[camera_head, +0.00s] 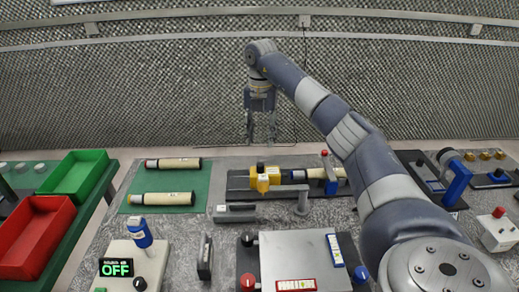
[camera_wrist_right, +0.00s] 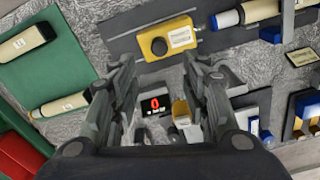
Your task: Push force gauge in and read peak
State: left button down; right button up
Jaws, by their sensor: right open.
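A yellow box-shaped unit (camera_head: 263,180), which looks like the force gauge, sits on a dark base plate at the back middle of the bench. In the right wrist view the yellow unit (camera_wrist_right: 180,40) has a dark round knob and a pale label. A cream cylinder with a blue end (camera_head: 325,173) lies to its right on the same plate. A small display (camera_wrist_right: 154,105) shows a red 0 between my fingers in the wrist view. My right gripper (camera_head: 262,138) is open and empty, raised above the back of the bench, pointing down, apart from the unit. My left gripper is out of view.
Two cream cylinders (camera_head: 172,163) lie on a green mat (camera_head: 130,205) at left. Green (camera_head: 75,175) and red (camera_head: 38,235) bins stand further left.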

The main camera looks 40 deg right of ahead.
aim_at(260, 164)
notch_tip(260, 164, down, 9)
jog(key=shift+w+d+f+p, duration=0.1)
jog(key=shift+f+p, duration=0.1)
jog(key=shift+p, duration=0.7)
jog(key=shift+f, duration=0.5)
